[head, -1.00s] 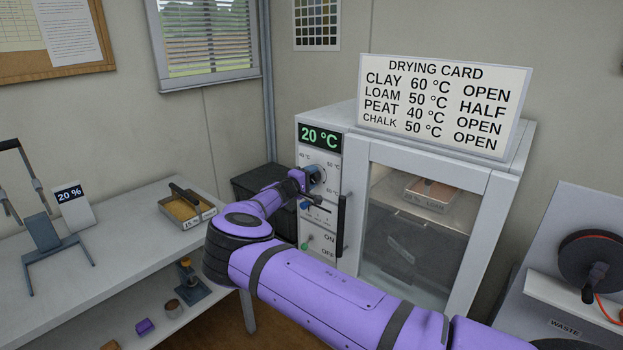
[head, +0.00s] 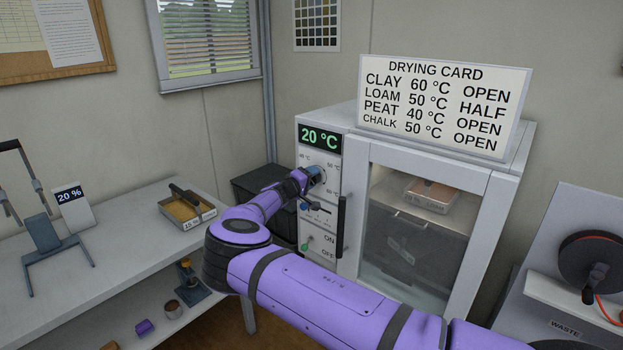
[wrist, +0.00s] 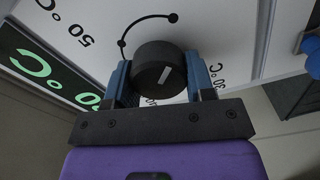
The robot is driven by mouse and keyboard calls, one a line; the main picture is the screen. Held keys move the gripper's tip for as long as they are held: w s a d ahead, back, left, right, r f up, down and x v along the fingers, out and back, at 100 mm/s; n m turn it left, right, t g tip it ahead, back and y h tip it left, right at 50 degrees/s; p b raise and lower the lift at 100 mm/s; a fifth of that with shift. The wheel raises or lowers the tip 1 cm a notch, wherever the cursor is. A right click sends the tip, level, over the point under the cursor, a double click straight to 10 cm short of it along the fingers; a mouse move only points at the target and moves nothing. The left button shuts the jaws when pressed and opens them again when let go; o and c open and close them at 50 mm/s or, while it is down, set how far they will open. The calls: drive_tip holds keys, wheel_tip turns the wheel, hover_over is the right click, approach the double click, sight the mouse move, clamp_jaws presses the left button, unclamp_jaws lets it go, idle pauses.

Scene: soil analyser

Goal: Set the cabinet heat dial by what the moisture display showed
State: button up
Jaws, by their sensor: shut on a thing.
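The cabinet heat dial (wrist: 160,70) is a dark round knob with a short white mark, seen close in the wrist view. My gripper (wrist: 163,82) has its blue fingers shut on the dial, one on each side. In the head view my gripper (head: 314,176) is at the upper part of the cabinet's control panel and hides most of the dial. Temperature labels surround the dial. The cabinet display (head: 320,136) reads 20 °C in green. The moisture display (head: 69,196) on the left bench reads 20 %. The drying card (head: 440,105) lists clay 60, loam 50, peat 40, chalk 50 °C.
Below the dial are a blue knob (head: 304,205) and a green-tipped ON/OFF switch (head: 306,243). The cabinet's dark door handle (head: 342,226) stands close to the right. A labelled tray (head: 430,193) is behind the glass door. A sample tray (head: 187,207) sits on the left bench.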

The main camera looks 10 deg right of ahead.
drive_tip(key=o, duration=0.9)
drive_tip(key=shift+f, duration=0.1)
drive_tip(key=v, duration=1)
drive_tip(key=shift+s+a, duration=0.25)
drive_tip(key=shift+a, duration=0.05)
drive_tip(key=shift+a, duration=0.1)
